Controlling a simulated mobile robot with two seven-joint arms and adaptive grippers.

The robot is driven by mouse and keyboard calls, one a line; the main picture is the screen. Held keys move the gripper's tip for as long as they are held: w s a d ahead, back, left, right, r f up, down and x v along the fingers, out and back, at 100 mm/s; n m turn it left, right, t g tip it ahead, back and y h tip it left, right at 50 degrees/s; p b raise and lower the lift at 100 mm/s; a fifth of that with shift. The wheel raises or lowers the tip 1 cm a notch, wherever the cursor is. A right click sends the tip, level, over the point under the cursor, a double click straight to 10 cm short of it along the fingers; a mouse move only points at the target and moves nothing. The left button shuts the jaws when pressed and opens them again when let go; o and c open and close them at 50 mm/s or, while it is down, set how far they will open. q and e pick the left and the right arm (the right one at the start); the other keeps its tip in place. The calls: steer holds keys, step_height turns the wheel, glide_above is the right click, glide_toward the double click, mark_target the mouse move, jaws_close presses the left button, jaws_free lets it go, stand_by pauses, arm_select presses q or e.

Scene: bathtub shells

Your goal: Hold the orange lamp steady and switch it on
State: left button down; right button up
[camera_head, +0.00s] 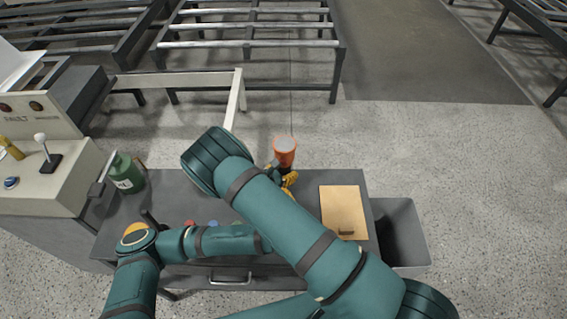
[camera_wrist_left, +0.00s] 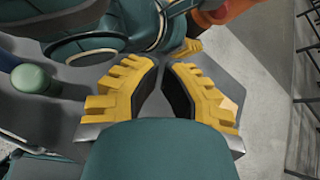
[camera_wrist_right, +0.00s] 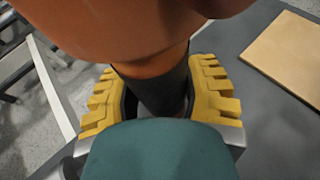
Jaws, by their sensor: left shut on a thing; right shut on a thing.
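The orange lamp (camera_head: 284,155) has an orange head with a pale round face and a dark neck. It stands upright at the far edge of the grey table. My right gripper (camera_head: 288,182) is shut on its dark neck, just below the head; the right wrist view shows the lamp (camera_wrist_right: 130,40) close up between the fingers (camera_wrist_right: 160,85). My left gripper (camera_wrist_left: 165,72) has its fingertips close together below my right gripper, with the lamp head (camera_wrist_left: 222,12) at the upper right. What it grips is hidden. No switch shows. My right arm covers the left gripper in the head view.
A tan board (camera_head: 343,205) lies on the grey table (camera_head: 170,195), right of the lamp. A green canister (camera_head: 124,172) and a control console (camera_head: 45,185) stand at the left. A grey bin (camera_head: 402,230) is at the right. Small coloured items lie near my left arm.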

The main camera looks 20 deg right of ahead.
mark_target(284, 162)
arm_select(q)
steer(key=w+d, duration=0.2)
steer(key=w, duration=0.4)
steer(key=shift+w+d, duration=0.2)
steer(key=shift+w, duration=0.2)
stand_by(1.2)
steer(key=shift+w+d, duration=0.15)
steer(key=shift+w, duration=0.3)
